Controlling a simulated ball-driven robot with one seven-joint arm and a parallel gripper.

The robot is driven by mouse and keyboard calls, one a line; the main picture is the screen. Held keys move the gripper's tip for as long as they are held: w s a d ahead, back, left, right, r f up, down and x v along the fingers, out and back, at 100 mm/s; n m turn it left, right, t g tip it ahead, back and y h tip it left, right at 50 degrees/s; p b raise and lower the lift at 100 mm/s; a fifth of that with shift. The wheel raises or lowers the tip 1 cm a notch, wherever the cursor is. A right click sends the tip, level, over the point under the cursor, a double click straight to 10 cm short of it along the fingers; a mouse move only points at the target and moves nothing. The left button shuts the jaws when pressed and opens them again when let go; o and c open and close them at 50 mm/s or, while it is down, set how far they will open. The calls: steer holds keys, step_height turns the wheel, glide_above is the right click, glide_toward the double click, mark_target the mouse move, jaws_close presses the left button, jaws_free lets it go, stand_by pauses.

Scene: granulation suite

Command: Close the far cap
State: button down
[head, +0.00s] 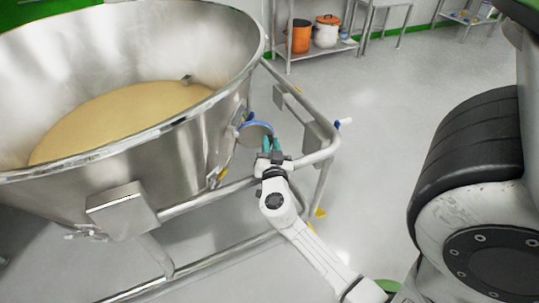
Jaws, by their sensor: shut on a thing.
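A round grey cap (254,134) with a blue rim stands out from the right side of the large steel bowl (185,150). It is swung out, with its face toward my camera. My gripper (269,146), with teal fingers, is at the cap's right edge and shut on it. The fingertips are small in this view, and the exact grip on the rim is partly hidden. The opening that the cap belongs to is not visible from here.
The bowl holds pale yellow powder (120,118). A steel tube frame (322,152) surrounds the bowl, close to my gripper. An orange pot (299,36) and a white pot (326,32) stand on a rack behind. The floor (400,90) at the right is clear.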

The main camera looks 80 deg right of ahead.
steer(key=shift+d+r+n+t+y+b, duration=0.15)
steer(key=shift+d+n+t+b, duration=0.4)
steer(key=shift+b, duration=0.55)
steer(key=shift+d+r+n+t+y+b, duration=0.15)
steer(key=shift+d+n+t+b, duration=0.15)
steer(key=shift+t+b, duration=0.65)
steer(key=shift+a+f, duration=0.1)
steer(key=c, duration=1)
jaws_free()
steer(key=shift+c, duration=0.2)
steer(key=r+b+v, duration=0.1)
steer(key=b+v, duration=0.2)
steer(key=v, duration=0.7)
steer(key=shift+a+f, duration=0.4)
steer(key=shift+a, duration=0.05)
steer(key=shift+s, duration=0.1)
